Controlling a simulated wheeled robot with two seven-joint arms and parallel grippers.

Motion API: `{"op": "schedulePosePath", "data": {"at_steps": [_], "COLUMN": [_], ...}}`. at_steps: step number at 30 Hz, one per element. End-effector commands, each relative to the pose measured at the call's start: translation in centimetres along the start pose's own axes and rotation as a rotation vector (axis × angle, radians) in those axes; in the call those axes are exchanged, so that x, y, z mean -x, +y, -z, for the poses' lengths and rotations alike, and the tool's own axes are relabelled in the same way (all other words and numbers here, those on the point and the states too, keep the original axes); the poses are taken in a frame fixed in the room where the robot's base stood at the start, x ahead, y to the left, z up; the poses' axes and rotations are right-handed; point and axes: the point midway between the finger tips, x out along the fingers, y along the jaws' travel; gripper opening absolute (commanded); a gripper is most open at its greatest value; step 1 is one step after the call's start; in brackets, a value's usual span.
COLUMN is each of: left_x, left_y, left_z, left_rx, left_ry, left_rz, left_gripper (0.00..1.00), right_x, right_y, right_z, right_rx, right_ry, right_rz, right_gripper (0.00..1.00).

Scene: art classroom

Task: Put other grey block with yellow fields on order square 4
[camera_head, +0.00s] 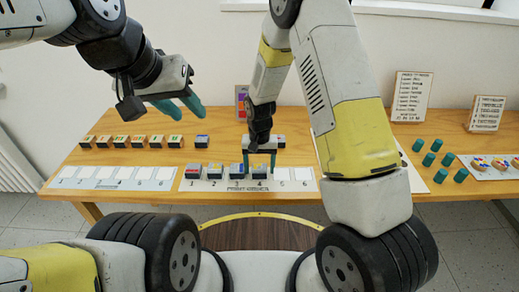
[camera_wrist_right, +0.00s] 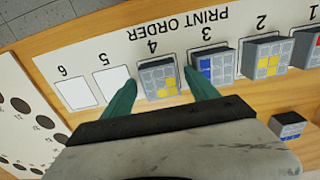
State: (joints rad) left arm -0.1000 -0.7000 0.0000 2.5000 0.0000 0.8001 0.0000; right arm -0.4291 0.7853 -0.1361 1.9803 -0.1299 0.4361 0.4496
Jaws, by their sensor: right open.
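A grey block with yellow fields (camera_wrist_right: 160,80) sits on square 4 of the PRINT ORDER strip (camera_head: 300,180). In the right wrist view it lies between the green fingers of my right gripper (camera_wrist_right: 163,84), which is open with a small gap on each side. In the head view my right gripper (camera_head: 262,163) is down at this block (camera_head: 259,172). Another grey block with yellow fields (camera_wrist_right: 264,60) is on square 2. My left gripper (camera_head: 190,110) hangs empty and open above the table's back left.
Squares 5 and 6 are bare. A blue-marked block (camera_head: 202,140) stands behind the strip. Several blocks stand at the left, and green cylinders (camera_head: 437,145) at the right.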

Motion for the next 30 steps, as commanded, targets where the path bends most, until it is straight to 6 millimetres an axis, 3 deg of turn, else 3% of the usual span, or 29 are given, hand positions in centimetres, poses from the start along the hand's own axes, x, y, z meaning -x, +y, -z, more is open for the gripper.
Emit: {"op": "schedulePosePath", "data": {"at_steps": [8, 18, 30], "left_x": [0.0, 0.0, 0.0], "left_y": [0.0, 0.0, 0.0], "left_z": [0.0, 0.0, 0.0], "left_rx": [0.000, 0.000, 0.000], "left_ry": [0.000, 0.000, 0.000], "left_rz": [0.000, 0.000, 0.000], "left_gripper": [0.36, 0.36, 0.36], "right_x": [1.6, 8.7, 14.0], "right_y": [0.0, -0.1, 0.7], "right_z": [0.1, 0.1, -0.2], "right_rx": [0.000, 0.000, -0.003], "right_ry": [0.003, 0.004, 0.018], "right_rz": [0.001, 0.002, 0.019], "right_gripper": [0.68, 0.68, 0.68]}}
